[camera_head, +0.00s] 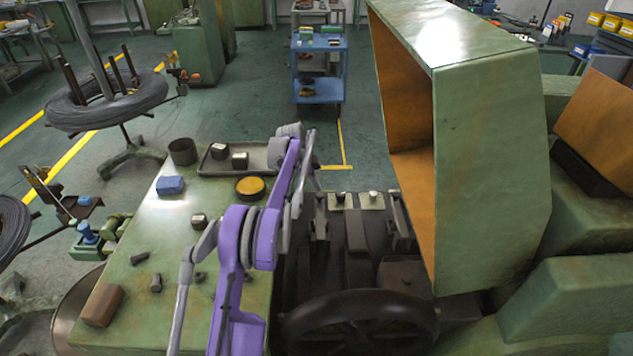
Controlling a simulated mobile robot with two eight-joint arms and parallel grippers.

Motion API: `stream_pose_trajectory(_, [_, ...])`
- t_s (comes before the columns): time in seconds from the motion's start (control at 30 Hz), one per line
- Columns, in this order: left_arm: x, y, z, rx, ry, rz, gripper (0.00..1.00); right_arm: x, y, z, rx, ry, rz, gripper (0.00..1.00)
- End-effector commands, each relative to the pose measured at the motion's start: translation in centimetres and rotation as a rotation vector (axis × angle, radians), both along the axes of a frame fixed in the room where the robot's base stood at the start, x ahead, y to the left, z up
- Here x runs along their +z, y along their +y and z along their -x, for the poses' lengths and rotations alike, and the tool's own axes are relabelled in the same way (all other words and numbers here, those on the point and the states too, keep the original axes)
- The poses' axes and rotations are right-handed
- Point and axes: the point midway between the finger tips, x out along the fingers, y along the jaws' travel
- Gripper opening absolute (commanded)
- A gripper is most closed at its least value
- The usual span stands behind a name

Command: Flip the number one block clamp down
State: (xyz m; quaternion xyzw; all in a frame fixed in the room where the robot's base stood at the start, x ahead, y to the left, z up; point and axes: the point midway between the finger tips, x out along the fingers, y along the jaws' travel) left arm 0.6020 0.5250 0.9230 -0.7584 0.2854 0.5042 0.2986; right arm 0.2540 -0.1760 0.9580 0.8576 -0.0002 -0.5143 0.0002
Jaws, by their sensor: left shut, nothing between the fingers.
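The heading machine's dark die bed (355,240) is open to view in the lower middle. Upright dark clamp-like parts stand in it, one at the left (320,222) and one at the right (398,215). Two pale metal blocks (370,200) sit at its back edge. I cannot tell which part is the number one block clamp. My purple left arm reaches up in front of the bed's left side and folds over. My left gripper (297,207) points down, shut and empty, just left of the left upright part; contact cannot be told. My right gripper is not in view.
A large green hood (490,170) stands raised at the right. A dark handwheel (358,322) is in front of the bed. The green tabletop (160,235) at left holds a tray (215,167), a blue block (170,185), a yellow-topped tin (250,187) and bolts.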

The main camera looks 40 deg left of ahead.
Motion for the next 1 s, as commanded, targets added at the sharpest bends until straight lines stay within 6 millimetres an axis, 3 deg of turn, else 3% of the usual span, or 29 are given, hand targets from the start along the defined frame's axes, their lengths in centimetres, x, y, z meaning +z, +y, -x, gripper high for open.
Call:
stream_pose_trajectory(0.33, [0.9,0.1,0.3,0.001,-0.001,0.000,0.00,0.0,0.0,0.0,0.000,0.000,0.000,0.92])
stream_pose_trajectory(0.7, [7.5,1.0,2.7,0.002,-0.002,-0.001,0.00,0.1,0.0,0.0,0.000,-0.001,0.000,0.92])
stream_pose_trajectory(1.0, [10.3,1.2,3.7,0.001,-0.001,-0.001,0.00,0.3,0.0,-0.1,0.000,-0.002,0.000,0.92])
